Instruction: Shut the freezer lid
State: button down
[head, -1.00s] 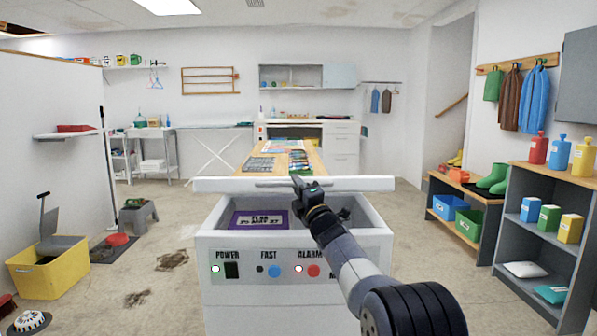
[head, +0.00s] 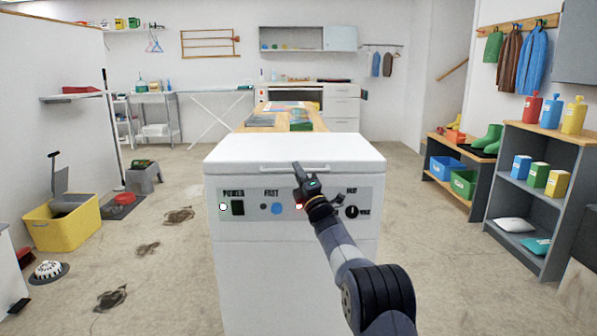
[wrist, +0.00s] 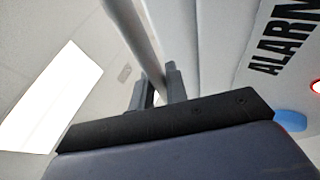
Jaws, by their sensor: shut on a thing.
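The white chest freezer (head: 270,280) stands right in front of me in the head view. Its lid (head: 290,149) lies down flat over the top, and no inside shows. A bar handle (head: 262,169) runs along the lid's front edge; it also crosses the top of the wrist view (wrist: 135,35). My gripper (head: 297,170) is at the handle's middle, shut on it, with the two fingers (wrist: 158,85) on either side of the bar in the wrist view. My arm hides part of the control panel (head: 250,209).
A wooden-topped table (head: 262,121) stands behind the freezer. A grey shelf with bottles (head: 507,170) and a shoe bench (head: 433,180) are on the right. A yellow bin (head: 62,226) is on the left. The floor (head: 160,275) beside the freezer is mostly clear, with dark stains.

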jog(key=shift+w+f, duration=0.15)
jog(key=shift+f, duration=0.4)
jog(key=c, duration=1.7)
grip_release()
jog(key=shift+d+f+h, duration=0.1)
jog(key=shift+f+h, duration=0.05)
jog(key=shift+h, duration=0.15)
jog(key=p+v, duration=0.1)
jog(key=v, duration=0.9)
jog(key=shift+s+p, duration=0.3)
jog(key=shift+p, duration=0.1)
jog(key=shift+r, duration=0.25)
jog(key=shift+b+x, duration=0.85)
jog(key=shift+x, duration=4.35)
jog(key=shift+w, duration=0.1)
